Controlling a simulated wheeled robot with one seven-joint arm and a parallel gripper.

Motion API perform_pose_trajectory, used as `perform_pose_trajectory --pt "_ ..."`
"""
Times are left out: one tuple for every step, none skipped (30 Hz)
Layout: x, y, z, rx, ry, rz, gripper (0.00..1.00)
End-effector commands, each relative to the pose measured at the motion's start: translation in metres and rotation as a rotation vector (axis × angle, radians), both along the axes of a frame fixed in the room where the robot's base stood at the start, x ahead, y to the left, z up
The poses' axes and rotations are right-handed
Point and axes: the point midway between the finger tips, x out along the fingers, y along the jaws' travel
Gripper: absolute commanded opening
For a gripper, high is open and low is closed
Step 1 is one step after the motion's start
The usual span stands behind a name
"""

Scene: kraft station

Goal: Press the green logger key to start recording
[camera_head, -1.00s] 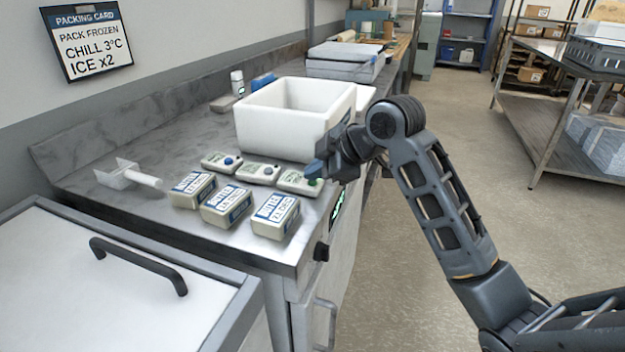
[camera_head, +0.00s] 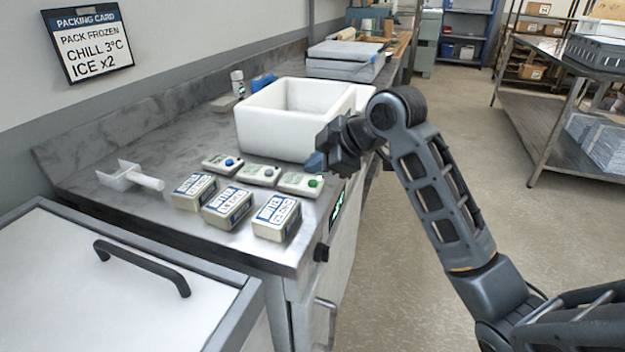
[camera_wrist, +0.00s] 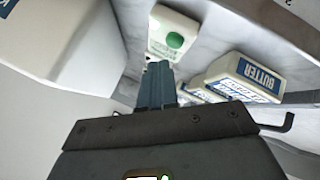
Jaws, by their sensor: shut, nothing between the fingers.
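The green-keyed logger (camera_head: 298,183) is a small pale box on the steel counter, rightmost in a row of three. Its round green key (camera_head: 314,183) is uncovered; the key also shows in the wrist view (camera_wrist: 174,40), just beyond my fingertips. My gripper (camera_head: 316,162) is shut and empty, with blue-grey fingers held above and slightly behind the green key, apart from it. In the wrist view the shut fingers (camera_wrist: 157,78) point towards that logger. Whether the key is pressed in cannot be told.
A blue-keyed logger (camera_head: 222,164) and a middle logger (camera_head: 258,174) stand to the left. Several butter packs (camera_head: 276,218) sit in front. A white open box (camera_head: 272,138) is close behind my gripper. A white scoop (camera_head: 128,177) lies at left.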

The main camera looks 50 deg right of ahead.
Motion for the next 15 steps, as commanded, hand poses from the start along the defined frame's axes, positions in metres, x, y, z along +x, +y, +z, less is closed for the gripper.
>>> perform_pose_trajectory --pt "0.0 0.0 0.007 0.0 -0.001 0.001 0.0" --pt "0.0 0.0 0.01 0.0 -0.001 0.001 0.0" --pt "0.0 0.001 0.014 0.0 -0.001 0.001 0.0" --pt "0.0 0.001 0.017 0.0 -0.001 0.001 0.0" --pt "0.0 0.0 0.02 -0.001 -0.001 0.001 0.0" --pt "0.0 0.0 0.023 -0.001 -0.001 0.001 0.0" --pt "0.0 0.0 0.026 -0.001 -0.001 0.001 0.0" --pt "0.0 0.0 0.029 -0.001 -0.001 0.001 0.0" --pt "0.0 0.0 0.032 -0.001 -0.001 0.001 0.0" --pt "0.0 0.0 0.035 -0.001 -0.001 0.001 0.0" --pt "0.0 0.0 0.038 -0.001 -0.001 0.001 0.0" --pt "0.0 0.001 0.041 0.0 -0.001 0.001 0.0" --pt "0.0 0.001 0.043 0.0 -0.001 0.001 0.0" --pt "0.0 0.001 0.045 0.0 -0.001 0.001 0.0" --pt "0.0 0.0 0.047 -0.001 0.0 0.001 0.0"
